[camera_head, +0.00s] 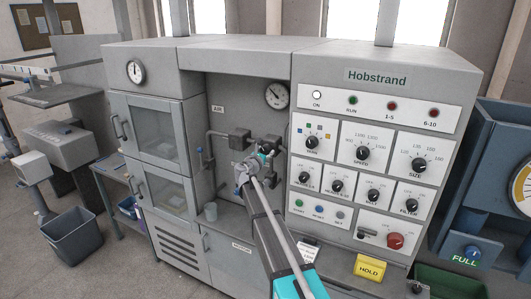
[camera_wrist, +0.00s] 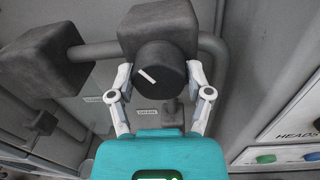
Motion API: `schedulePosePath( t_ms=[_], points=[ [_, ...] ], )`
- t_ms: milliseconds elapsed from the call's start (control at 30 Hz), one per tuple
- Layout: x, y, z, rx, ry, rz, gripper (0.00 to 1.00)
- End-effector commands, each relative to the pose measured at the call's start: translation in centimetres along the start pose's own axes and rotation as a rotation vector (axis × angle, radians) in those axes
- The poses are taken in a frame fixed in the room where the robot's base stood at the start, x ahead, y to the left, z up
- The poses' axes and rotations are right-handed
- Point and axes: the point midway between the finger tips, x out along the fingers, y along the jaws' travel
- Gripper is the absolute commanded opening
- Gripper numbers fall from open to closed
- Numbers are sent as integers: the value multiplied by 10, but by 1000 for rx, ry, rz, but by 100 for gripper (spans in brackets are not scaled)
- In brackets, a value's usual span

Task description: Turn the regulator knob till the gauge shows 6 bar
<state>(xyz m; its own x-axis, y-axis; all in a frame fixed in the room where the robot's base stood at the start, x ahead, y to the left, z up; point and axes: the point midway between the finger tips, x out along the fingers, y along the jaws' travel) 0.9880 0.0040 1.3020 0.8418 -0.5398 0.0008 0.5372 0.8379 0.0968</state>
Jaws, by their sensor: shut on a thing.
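The regulator knob (camera_wrist: 160,72) is dark and round with a white line slanting from upper left to lower right. It sits on the front of a dark block (camera_wrist: 158,20) on the air pipe. My gripper (camera_wrist: 160,80) has one fingertip on each side of the knob and is shut on it. In the head view my gripper (camera_head: 256,163) is at the pipe fittings in the recess, and it and my arm hide the knob. The round gauge (camera_head: 277,95) is on the recess back wall, right of the AIR label; its reading is too small to tell.
The Hobstrand control panel (camera_head: 365,130) with knobs, lamps and a red button (camera_head: 395,241) stands right of the recess. Cabinet doors (camera_head: 155,127) are on the left. A second dark fitting (camera_wrist: 55,58) and grey pipes run close to my gripper.

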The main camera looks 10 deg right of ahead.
Motion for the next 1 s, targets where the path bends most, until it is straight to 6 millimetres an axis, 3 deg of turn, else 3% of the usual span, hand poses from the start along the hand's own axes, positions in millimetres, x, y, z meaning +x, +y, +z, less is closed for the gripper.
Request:
schedulePosePath(
  t_ms=[367, 1000],
  points=[
    [1, -2, 0, 155, -10, -4, 18],
    [2, -3, -1, 729, -45, -1, 18]
  ],
)
